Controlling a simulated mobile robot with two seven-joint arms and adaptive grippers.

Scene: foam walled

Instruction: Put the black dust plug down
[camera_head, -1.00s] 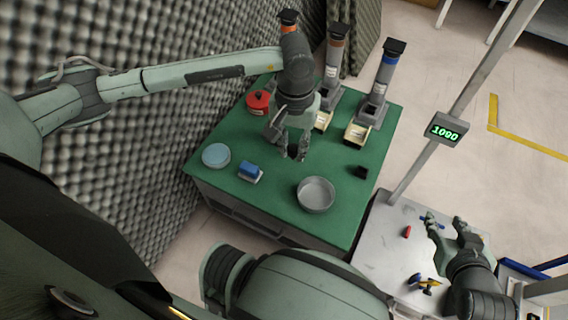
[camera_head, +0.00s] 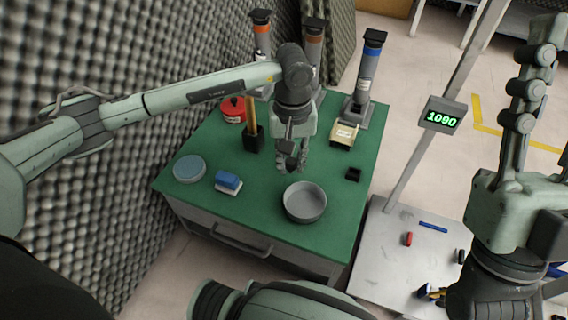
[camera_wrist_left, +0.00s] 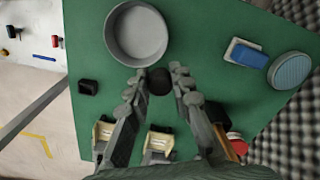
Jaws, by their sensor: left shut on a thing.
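My left gripper (camera_head: 291,168) is over the green table (camera_head: 216,147), just behind the round grey dish (camera_head: 304,203). It is shut on the black dust plug (camera_wrist_left: 160,82), a small dark round piece between its fingertips in the left wrist view.
A blue-and-white block (camera_head: 228,182), blue disc (camera_head: 190,169), red container (camera_head: 233,110) and black holder (camera_head: 254,142) with a wooden handle stand on the table. Tube dispensers (camera_head: 367,75) line the back. A post with a display (camera_head: 444,115) rises beside the pale side table (camera_head: 375,245).

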